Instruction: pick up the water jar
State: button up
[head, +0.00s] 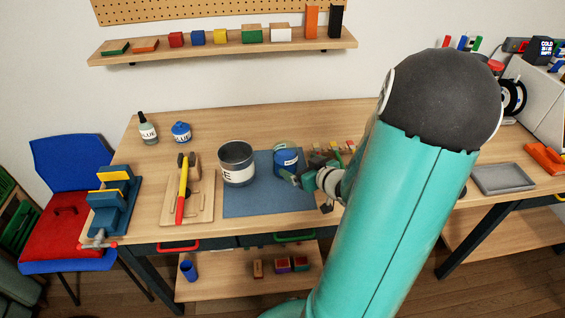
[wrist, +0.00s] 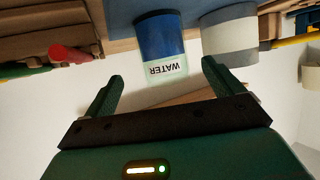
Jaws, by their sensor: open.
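The water jar (head: 285,157) is a blue jar standing upright on the blue mat (head: 250,204). In the wrist view the water jar (wrist: 161,38) appears upside down, with its WATER label facing me. My gripper (head: 303,176) is at the right front of the jar in the head view and hides part of it. In the wrist view my gripper (wrist: 163,72) is open and empty, its two fingers spread wider than the jar. The jar lies just beyond the fingertips, roughly centred between them.
A larger grey tin (head: 237,166) stands close to the jar's left on the mat; it also shows in the wrist view (wrist: 230,38). A wooden board (head: 204,207) with tools lies further left. Small coloured items (head: 340,147) sit behind my gripper. The front of the mat is clear.

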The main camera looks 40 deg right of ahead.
aim_at(285, 159)
jog(key=x, duration=0.8)
jog(key=shift+w+a+f, duration=0.2)
jog(key=shift+w, duration=0.15)
jog(key=c, duration=1.3)
